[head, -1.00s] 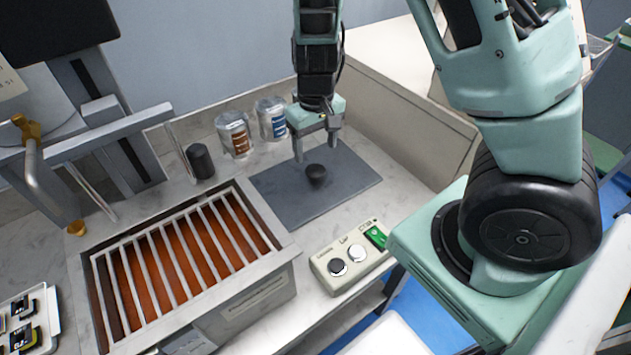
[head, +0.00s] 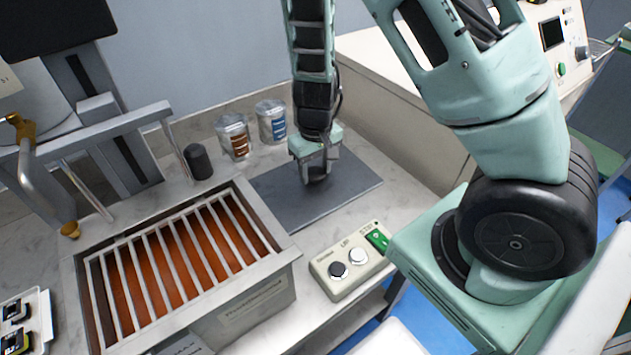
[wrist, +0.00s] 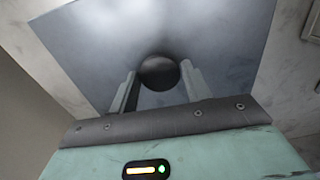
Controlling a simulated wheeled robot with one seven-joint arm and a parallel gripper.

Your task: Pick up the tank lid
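The tank lid (head: 347,186) is a flat dark grey plate with a round black knob near its middle. It lies flat on the counter to the right of the tank (head: 263,291). My gripper (head: 318,180) is low over the lid, pointing down, with its fingers on either side of the knob. In the wrist view the knob (wrist: 160,72) shows between the two fingertips, with the lid's plate (wrist: 225,35) around it. The fingers look open, with little room beside the knob; contact cannot be made out. In the head view the gripper mostly hides the knob.
The tank has metal bars over an orange-brown inside. Two labelled jars (head: 233,137) (head: 271,122) and a black cylinder (head: 198,161) stand behind the lid. A button box (head: 348,266) sits in front.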

